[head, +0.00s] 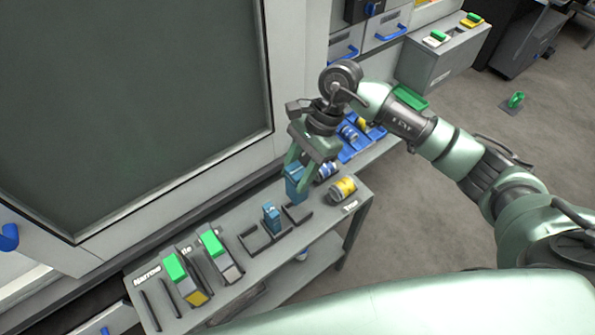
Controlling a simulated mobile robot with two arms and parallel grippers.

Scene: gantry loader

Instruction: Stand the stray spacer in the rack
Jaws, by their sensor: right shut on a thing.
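My right gripper (298,168) points down over the rack table and is shut on a blue block (294,184), which looks like the spacer. The fingers hide part of it, and I cannot tell whether its lower end touches the table. The rack (205,305) is a grey table top with dark slot rails and white labels, one reading "Narrow". A smaller blue block (270,213) stands between dark rails (254,238), left of and nearer than the held block. Two green-topped blocks (178,270) (213,245) stand in slots further left. My left gripper is out of view.
A yellow-banded can (342,190) lies at the table's right end, with a blue-and-white can (326,171) behind it. A blue tray (357,147) holds more cans. A large dark-windowed machine (130,100) borders the table behind. Open floor (405,220) lies right.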

